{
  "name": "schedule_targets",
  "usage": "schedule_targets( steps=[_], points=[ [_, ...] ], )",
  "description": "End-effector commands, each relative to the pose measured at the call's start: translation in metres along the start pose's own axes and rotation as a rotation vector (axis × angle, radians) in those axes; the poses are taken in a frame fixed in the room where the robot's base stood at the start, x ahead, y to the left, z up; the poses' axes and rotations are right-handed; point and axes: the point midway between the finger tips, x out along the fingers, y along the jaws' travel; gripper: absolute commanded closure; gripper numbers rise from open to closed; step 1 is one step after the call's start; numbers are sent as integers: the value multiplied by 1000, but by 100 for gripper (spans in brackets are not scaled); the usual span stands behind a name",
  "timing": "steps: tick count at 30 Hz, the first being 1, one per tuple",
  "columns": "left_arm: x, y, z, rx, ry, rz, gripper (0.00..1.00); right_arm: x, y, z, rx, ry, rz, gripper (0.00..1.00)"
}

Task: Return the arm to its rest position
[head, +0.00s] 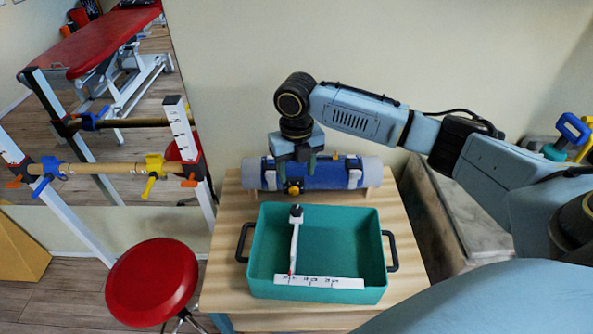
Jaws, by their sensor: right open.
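My right arm comes in from the right and bends down at the wrist. Its right gripper (297,170) is open and points down over the blue roll (335,174) at the back of the wooden table (225,222). The gripper hides part of the roll, and I cannot tell whether it touches it. In front of the roll stands a teal tray (380,262) with dark side handles. A white L-shaped measuring tool (318,282) with black marks lies in the tray. My left gripper is out of view.
A red stool (152,282) stands left of the table. A rack (110,168) with a wooden bar and coloured clamps is at the left. A grey stone-like block (445,225) is right of the table. The wall is close behind.

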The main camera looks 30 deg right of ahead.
Motion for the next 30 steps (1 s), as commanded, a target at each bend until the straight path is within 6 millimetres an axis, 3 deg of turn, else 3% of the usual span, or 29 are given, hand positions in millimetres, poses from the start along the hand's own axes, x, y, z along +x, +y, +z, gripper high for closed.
schedule_targets(
  steps=[9,14,22,27,30],
  points=[
    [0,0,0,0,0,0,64,2,2,-1,3,1,1,47],
    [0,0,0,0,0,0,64,23,26,-22,87,0,24,47],
    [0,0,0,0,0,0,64,73,98,-103,583,-3,172,47],
    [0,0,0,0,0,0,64,85,120,-151,1025,31,283,47],
    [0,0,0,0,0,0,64,87,120,-176,1320,61,337,47]
  ],
)
